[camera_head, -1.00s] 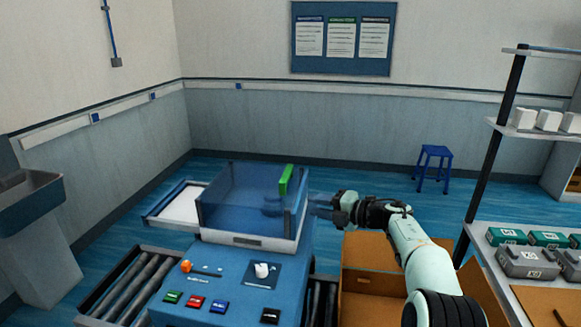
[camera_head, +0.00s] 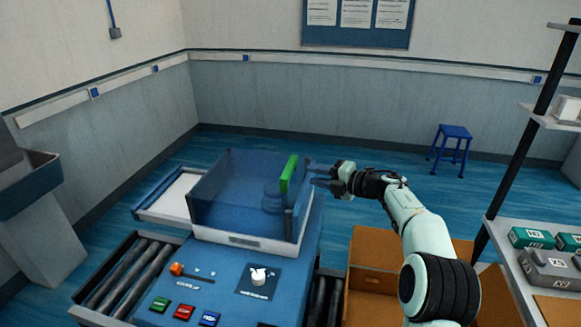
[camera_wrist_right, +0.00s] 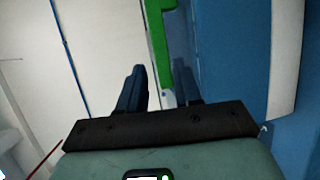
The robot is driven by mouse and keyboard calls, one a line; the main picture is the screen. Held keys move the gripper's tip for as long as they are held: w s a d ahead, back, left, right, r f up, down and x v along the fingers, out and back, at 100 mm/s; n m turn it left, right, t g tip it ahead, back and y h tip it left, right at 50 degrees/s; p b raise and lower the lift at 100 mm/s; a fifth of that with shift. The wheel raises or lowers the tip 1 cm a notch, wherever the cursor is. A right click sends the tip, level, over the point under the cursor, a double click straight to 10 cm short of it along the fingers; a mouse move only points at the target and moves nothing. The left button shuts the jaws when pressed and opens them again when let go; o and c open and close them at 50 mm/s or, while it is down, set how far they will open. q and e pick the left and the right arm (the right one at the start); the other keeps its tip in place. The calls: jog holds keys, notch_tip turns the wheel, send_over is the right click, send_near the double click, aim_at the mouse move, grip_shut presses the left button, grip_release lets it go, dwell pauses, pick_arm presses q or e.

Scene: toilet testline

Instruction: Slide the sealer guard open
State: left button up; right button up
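The sealer (camera_head: 262,243) is a blue bench machine with a transparent blue box-shaped guard (camera_head: 225,195) on top. A green upright handle (camera_head: 288,173) stands at the guard's right side. My right gripper (camera_head: 312,172) is just right of the handle, at about its height, with its fingers pointing left toward it. In the right wrist view the two dark fingers (camera_wrist_right: 160,92) are apart with nothing between them, and the green handle (camera_wrist_right: 160,32) lies ahead of the gap. The gripper looks open and apart from the handle. My left gripper is not in view.
A control panel with coloured buttons (camera_head: 183,312) and a white knob (camera_head: 258,276) is at the front. Roller conveyors (camera_head: 125,280) flank the machine. An open cardboard box (camera_head: 375,250) sits below my right arm. Shelving (camera_head: 505,230) stands right, a blue stool (camera_head: 452,145) behind.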

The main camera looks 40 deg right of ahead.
aim_at(292, 169)
jog(key=p+x, duration=0.2)
jog(key=x, duration=0.7)
jog(key=shift+w+r, duration=0.1)
jog(key=shift+w, duration=0.55)
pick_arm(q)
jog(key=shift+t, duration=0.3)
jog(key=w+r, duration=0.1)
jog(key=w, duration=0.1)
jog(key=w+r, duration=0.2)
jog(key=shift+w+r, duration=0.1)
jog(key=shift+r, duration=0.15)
pick_arm(e)
jog(key=shift+f, duration=0.2)
jog(key=shift+s, duration=0.1)
jog(key=shift+c, duration=0.4)
grip_shut()
